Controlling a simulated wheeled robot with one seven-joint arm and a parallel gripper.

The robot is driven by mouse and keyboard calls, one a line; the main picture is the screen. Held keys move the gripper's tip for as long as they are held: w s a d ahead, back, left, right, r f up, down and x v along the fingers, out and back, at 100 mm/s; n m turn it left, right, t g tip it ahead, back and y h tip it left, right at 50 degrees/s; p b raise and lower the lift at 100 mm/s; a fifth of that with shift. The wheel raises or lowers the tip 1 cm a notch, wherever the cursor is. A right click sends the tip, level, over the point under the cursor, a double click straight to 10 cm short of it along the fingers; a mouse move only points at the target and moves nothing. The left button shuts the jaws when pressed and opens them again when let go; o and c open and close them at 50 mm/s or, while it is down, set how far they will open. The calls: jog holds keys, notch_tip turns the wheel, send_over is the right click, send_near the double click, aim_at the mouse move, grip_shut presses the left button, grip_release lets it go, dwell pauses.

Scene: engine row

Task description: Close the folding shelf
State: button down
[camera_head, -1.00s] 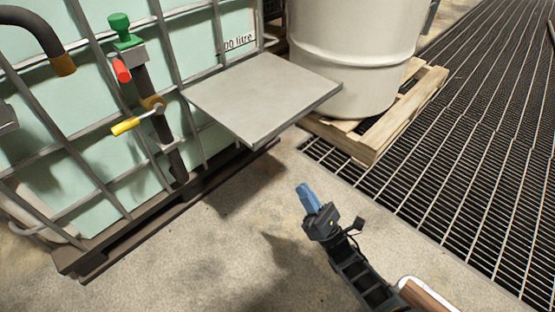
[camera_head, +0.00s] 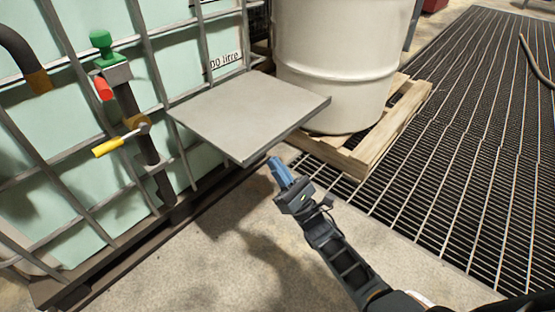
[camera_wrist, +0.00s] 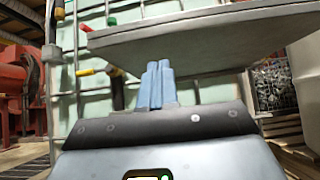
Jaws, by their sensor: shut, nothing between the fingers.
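The folding shelf (camera_head: 248,114) is a flat grey panel standing out level from the caged tank's side in the head view. In the wrist view I see the shelf's underside and edge (camera_wrist: 200,42) across the top. My gripper (camera_head: 279,170) has blue fingers, shut and empty. In the head view it appears just below the shelf's near corner. In the wrist view the fingertips (camera_wrist: 158,66) point up toward the underside. I cannot tell whether they touch it. The shelf's hinge is not clearly visible.
The caged tank (camera_head: 75,130) carries a pipe with a green cap (camera_head: 101,40), a red handle (camera_head: 103,88) and a yellow handle (camera_head: 108,147). A white drum (camera_head: 340,65) stands on a wooden pallet (camera_head: 352,157) behind the shelf. Bare floor (camera_head: 215,265) lies in front.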

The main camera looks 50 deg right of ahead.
jog(key=shift+r, duration=1.4)
jog(key=shift+r, duration=0.1)
jog(key=r+g+p, duration=0.1)
jog(key=r+p, duration=0.4)
jog(key=p, duration=0.1)
jog(key=w+r+g+p, duration=0.1)
jog(key=r+g+p, duration=0.1)
jog(key=r+p, duration=0.3)
jog(key=r+g+p, duration=0.1)
jog(key=r+p, duration=0.3)
jog(key=p, duration=0.3)
jog(key=shift+w+a+r+g+p, duration=0.1)
jog(key=shift+w+r+g+p, duration=0.2)
jog(key=shift+w+r+g, duration=0.1)
jog(key=w+r+g+p, duration=0.5)
jog(key=r+p, duration=0.6)
jog(key=p, duration=0.6)
jog(key=w+r+p, duration=0.1)
jog(key=w+r, duration=0.4)
jog(key=w, duration=0.6)
jog(key=w+r+p, duration=0.2)
jog(key=w+r, duration=0.3)
jog(key=w, duration=0.6)
jog(key=shift+w+a+g, duration=0.15)
jog(key=shift+a+g, duration=0.15)
jog(key=shift+a, duration=0.15)
